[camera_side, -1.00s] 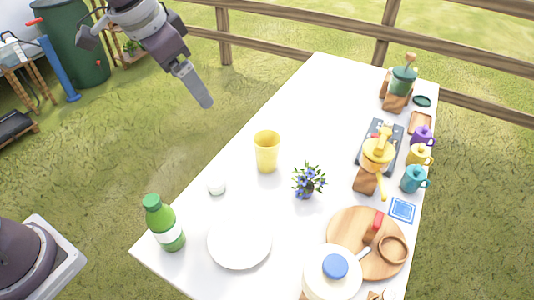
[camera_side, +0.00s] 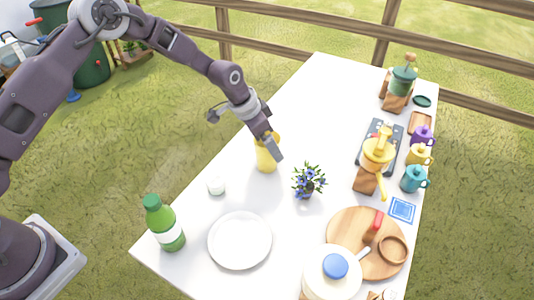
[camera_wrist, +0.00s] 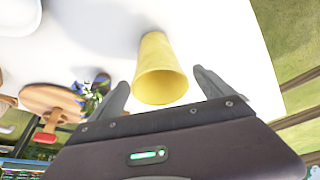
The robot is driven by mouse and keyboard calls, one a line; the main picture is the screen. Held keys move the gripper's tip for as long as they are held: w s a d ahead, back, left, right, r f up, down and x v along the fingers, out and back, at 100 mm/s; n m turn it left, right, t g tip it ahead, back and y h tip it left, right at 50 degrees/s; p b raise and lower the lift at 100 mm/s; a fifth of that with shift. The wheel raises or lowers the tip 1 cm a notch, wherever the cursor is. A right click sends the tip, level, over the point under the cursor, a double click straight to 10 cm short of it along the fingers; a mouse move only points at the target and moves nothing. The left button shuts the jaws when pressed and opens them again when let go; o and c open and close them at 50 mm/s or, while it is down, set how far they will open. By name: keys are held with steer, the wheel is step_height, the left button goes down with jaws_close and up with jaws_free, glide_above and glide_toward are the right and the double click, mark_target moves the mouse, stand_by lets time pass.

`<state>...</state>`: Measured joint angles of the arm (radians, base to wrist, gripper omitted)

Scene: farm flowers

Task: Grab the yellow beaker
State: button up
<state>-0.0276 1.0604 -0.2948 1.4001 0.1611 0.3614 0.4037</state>
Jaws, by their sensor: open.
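The yellow beaker (camera_side: 265,160) stands on the white table, partly hidden behind my gripper in the side view. My gripper (camera_side: 272,150) is at the beaker's upper part in that view. In the wrist view the beaker (camera_wrist: 158,72) shows between the two fingers of my gripper (camera_wrist: 160,82), its open rim toward the camera. The fingers are spread apart, with a gap on each side of the beaker. I see no finger closed on it.
A small plant with blue flowers (camera_side: 308,181) stands close to the right of the beaker. A small white cup (camera_side: 216,185), a white plate (camera_side: 240,240) and a green bottle (camera_side: 166,226) are nearer the front. The table behind the beaker is clear.

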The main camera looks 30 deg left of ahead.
steer(key=shift+r, duration=0.1)
steer(key=c, duration=1.8)
steer(key=shift+r, duration=0.1)
